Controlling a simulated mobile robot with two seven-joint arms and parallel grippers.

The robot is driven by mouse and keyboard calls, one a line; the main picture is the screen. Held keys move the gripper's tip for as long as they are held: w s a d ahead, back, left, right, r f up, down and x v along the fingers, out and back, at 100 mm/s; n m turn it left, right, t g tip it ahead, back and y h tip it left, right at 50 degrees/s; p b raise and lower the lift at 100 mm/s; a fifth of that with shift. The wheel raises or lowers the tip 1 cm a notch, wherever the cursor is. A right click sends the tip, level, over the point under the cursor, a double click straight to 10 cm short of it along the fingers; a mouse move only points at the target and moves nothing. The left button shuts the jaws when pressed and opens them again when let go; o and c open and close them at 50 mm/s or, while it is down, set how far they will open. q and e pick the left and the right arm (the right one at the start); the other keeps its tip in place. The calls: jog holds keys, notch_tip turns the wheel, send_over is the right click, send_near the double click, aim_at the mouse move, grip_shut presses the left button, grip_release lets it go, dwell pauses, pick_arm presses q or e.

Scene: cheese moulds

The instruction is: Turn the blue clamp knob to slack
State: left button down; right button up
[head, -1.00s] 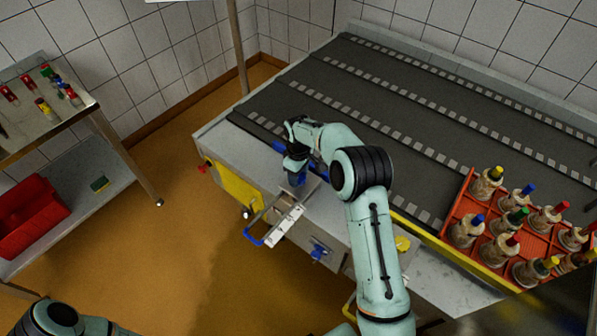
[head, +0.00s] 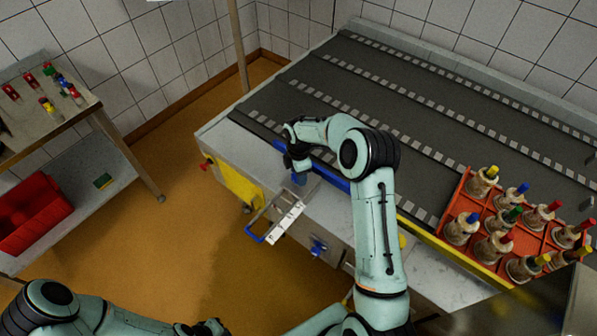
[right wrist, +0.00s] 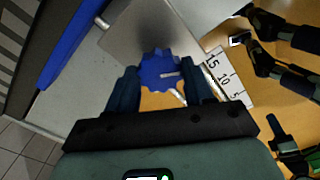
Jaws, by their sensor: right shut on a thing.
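The blue clamp knob (right wrist: 160,70), scalloped, is between the two fingers of my right gripper (right wrist: 160,88) in the right wrist view. The gripper is shut on it, over a grey metal plate beside a white scale marked 15, 10, 5. In the head view my right gripper (head: 299,180) reaches down at the near edge of the conveyor, just above the scale (head: 286,217), and the arm and gripper hide most of the knob. My left gripper (head: 208,327) is at the bottom edge of the head view, dark and partly cut off, so its fingers cannot be judged.
A blue handle (head: 254,238) sticks out at the front of the machine, and another blue knob (head: 318,247) sits on its front. A side table (head: 60,118) and red bin (head: 32,215) are at left.

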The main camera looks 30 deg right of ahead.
jog(key=n, duration=0.5)
jog(key=shift+n, duration=0.4)
dwell(0.4)
jog(key=o, duration=1)
notch_tip(320, 180, up, 13)
jog(key=shift+r, duration=0.2)
jog(key=shift+f, duration=0.1)
